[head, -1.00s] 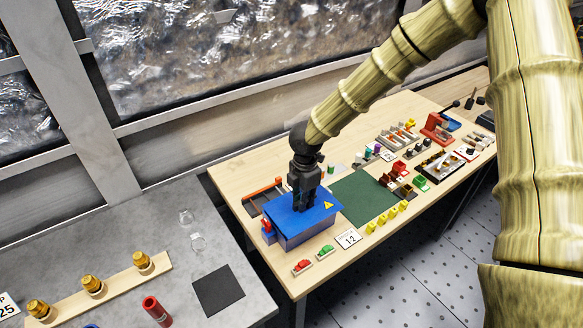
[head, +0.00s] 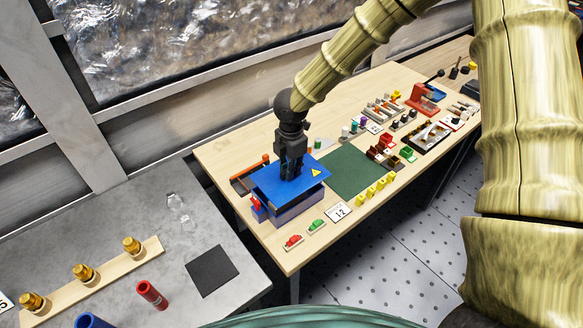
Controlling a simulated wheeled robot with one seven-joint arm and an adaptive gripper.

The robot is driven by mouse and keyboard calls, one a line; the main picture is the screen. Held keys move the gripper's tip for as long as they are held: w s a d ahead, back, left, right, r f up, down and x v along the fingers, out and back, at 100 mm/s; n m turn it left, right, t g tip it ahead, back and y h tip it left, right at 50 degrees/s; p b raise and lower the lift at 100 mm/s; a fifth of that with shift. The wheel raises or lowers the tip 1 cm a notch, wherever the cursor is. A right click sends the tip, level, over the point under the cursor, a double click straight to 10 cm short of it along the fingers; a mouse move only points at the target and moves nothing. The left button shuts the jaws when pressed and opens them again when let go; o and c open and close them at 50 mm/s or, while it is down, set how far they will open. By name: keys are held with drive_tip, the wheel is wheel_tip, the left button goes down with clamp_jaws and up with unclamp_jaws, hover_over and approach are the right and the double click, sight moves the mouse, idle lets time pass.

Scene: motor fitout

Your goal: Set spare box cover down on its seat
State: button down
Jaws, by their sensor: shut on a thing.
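The blue box cover (head: 264,181), a flat plate with a yellow warning triangle, is at the left end of the wooden table in the head view. My gripper (head: 291,175) points down onto it from above and is shut on its grip, which the fingers hide. The blue-grey box body (head: 301,207) is directly under the cover. A dark band shows between the cover's front edge and the body. I cannot tell whether the cover touches the rim all round.
A red part (head: 257,208) is at the box's left side. Small red (head: 293,242) and green (head: 317,226) pieces lie in front. A green mat (head: 352,172) is to the right, with yellow pieces (head: 376,187) along its edge. A grey bench (head: 175,235) stands left.

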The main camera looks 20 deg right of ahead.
drive_tip(key=w+f, duration=0.1)
drive_tip(key=f, duration=0.1)
drive_tip(key=w+f+b, duration=0.1)
drive_tip(key=f, duration=0.1)
drive_tip(key=w+f+b, duration=0.1)
drive_tip(key=f, duration=0.1)
drive_tip(key=shift+a, duration=0.1)
drive_tip(key=shift+w+f+b, duration=0.1)
drive_tip(key=shift+f+b, duration=0.35)
drive_tip(key=shift+f, duration=0.15)
drive_tip(key=shift+s+r, duration=0.4)
drive_tip(key=shift+s, duration=0.15)
drive_tip(key=shift+w+f, duration=0.2)
drive_tip(key=shift+w, duration=0.25)
drive_tip(key=shift+s, duration=0.35)
